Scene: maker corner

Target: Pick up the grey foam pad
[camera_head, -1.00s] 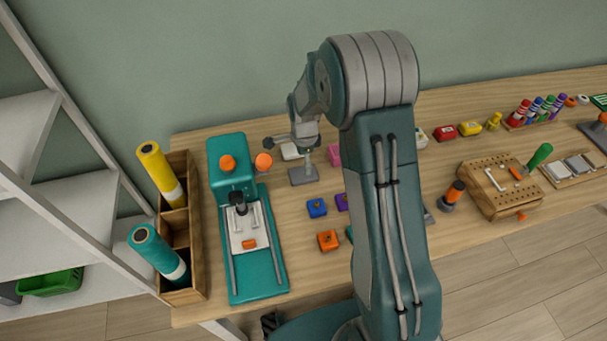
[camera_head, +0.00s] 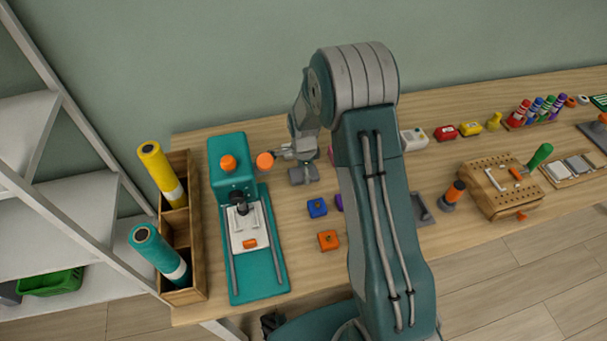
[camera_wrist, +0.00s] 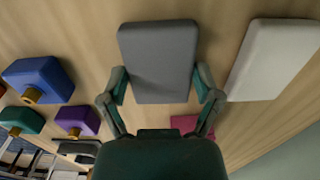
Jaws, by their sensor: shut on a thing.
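The grey foam pad (camera_wrist: 158,52) is a flat rounded slab between the two fingers of my gripper (camera_wrist: 162,82) in the wrist view. A finger presses at each side edge, so the gripper is shut on it. In the head view my gripper (camera_head: 304,164) is low over the table, right of the teal press, and part of the grey pad (camera_head: 299,177) shows under it. I cannot tell whether the pad touches the tabletop.
A white pad (camera_wrist: 270,60) lies close to the right finger in the wrist view. Blue (camera_head: 317,207) and orange (camera_head: 328,240) blocks lie nearer the front edge.

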